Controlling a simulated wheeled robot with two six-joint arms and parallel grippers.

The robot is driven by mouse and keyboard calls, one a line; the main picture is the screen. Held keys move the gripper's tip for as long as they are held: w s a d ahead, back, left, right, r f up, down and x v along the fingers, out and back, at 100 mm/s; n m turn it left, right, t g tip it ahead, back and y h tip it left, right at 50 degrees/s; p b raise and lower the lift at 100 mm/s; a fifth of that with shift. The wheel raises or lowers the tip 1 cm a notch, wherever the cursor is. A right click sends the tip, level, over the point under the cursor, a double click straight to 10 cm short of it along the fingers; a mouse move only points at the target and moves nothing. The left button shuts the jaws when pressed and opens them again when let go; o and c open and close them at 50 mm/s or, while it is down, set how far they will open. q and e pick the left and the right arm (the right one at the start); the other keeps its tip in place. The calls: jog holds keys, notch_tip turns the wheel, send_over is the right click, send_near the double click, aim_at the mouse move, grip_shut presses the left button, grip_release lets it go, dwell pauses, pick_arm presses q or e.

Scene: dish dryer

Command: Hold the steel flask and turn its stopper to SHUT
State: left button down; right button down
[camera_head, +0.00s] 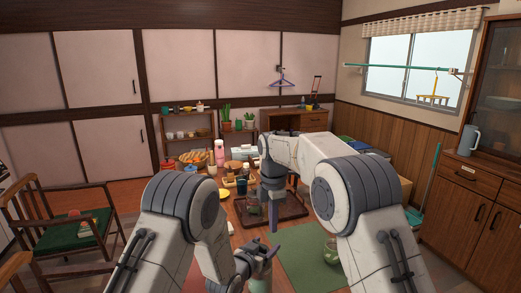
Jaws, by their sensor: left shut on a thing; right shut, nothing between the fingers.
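My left gripper (262,255) is low in the middle of the head view, over the near part of the table. My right arm reaches across to the left, and my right gripper (273,222) points down, shut and empty, above and a little right of the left gripper. I cannot make out the stopper or its SHUT mark.
A dark tray (297,207) lies behind the grippers. A green mat (300,262) with a green pot (331,251) is at right. A yellow bowl (224,194) and a pink bottle (220,152) stand farther back. A chair (75,235) is at left. The mat's left part is clear.

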jog(key=w+f, duration=0.3)
jog(key=f, duration=0.3)
jog(key=shift+w+a, duration=0.2)
jog(key=shift+a, duration=0.1)
dwell(0.4)
jog(key=shift+s+a, duration=0.4)
jog(key=shift+a, duration=0.05)
dwell(1.0)
jog(key=shift+s+d, duration=0.2)
jog(key=shift+s, duration=0.05)
dwell(0.3)
jog(key=shift+s+d, duration=0.15)
jog(key=shift+s, duration=0.65)
jog(key=shift+s, duration=0.2)
jog(key=shift+d, duration=0.15)
